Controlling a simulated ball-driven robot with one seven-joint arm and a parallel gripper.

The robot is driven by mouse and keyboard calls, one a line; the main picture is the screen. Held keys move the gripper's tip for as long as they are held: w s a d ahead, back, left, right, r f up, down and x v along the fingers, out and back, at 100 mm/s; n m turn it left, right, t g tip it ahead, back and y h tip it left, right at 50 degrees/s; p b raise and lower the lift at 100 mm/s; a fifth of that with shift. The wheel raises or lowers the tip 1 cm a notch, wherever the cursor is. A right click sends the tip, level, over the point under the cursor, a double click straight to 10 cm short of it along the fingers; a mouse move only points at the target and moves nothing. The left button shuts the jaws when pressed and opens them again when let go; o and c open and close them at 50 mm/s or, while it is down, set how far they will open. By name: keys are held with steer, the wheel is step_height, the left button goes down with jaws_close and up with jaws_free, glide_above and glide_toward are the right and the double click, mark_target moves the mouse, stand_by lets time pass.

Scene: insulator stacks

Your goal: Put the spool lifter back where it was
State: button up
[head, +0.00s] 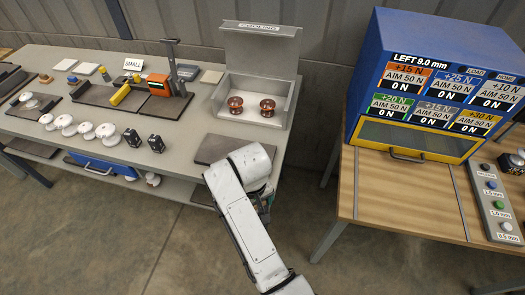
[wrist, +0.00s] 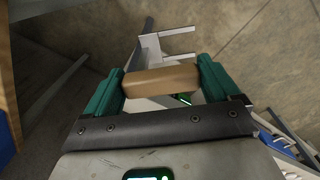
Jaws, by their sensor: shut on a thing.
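The spool lifter (wrist: 160,82) shows in the wrist view, with a tan bar handle and a pale grey fork of two prongs beyond it. My gripper (wrist: 162,78) has its green fingers shut on the handle's two ends. The fork points away from the gripper, with the concrete floor behind it. In the head view my white arm hides most of the gripper, near the front edge of the grey bench, and I cannot make out the lifter there.
The grey bench (head: 205,150) holds a dark mat (head: 218,150), an open cooling box (head: 238,118) with two brown spools (head: 267,107), several white spools (head: 106,131) and a small press (head: 158,84). A wooden table (head: 400,195) with a blue cabinet (head: 430,60) stands right. Floor between them is clear.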

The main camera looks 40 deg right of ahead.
steer(key=shift+w+a+f+n, duration=0.15)
steer(key=shift+a+f+n, duration=0.35)
steer(key=shift+n, duration=0.3)
steer(key=shift+w+d+r, duration=0.3)
steer(key=shift+w+r, duration=0.1)
steer(key=shift+w, duration=0.25)
steer(key=shift+s, duration=0.15)
